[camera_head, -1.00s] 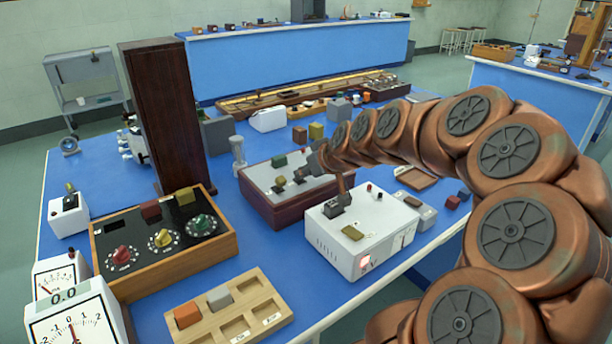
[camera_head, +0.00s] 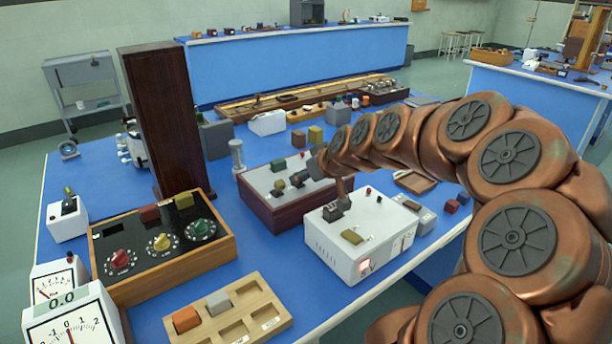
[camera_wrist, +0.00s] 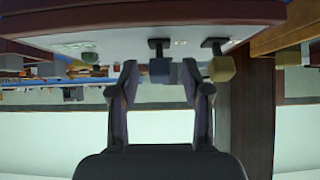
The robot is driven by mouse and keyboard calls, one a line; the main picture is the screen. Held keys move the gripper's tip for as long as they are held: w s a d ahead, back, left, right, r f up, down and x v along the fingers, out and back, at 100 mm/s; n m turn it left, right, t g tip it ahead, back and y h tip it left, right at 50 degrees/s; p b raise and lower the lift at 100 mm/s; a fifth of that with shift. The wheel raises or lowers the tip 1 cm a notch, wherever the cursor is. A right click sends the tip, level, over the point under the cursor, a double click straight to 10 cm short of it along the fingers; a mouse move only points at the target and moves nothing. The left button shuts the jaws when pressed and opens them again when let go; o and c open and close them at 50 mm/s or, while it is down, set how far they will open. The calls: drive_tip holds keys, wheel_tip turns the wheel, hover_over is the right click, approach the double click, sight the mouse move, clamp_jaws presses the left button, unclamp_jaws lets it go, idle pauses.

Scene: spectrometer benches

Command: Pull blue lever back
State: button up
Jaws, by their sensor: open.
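The lever box (camera_head: 287,211) has dark red sides and a light grey top. In the wrist view, where the scene appears upside down, the blue lever (camera_wrist: 160,70) has a blue-grey cube knob on a dark stem. It lies between the fingertips of my gripper (camera_wrist: 160,68), with a visible gap on each side. The fingers are open and hold nothing. A yellow lever (camera_wrist: 221,68) is just right of the right fingertip. In the head view my gripper (camera_head: 311,170) is at the box's right part, close to the blue lever (camera_head: 298,179).
A white power supply (camera_head: 345,245) stands close in front of my gripper. A dial box (camera_head: 160,245), a tall dark wooden column (camera_head: 165,120) and a wooden tray (camera_head: 260,290) stand to the left.

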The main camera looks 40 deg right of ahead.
drive_tip(key=v, duration=1.2)
drive_tip(key=shift+w, duration=0.1)
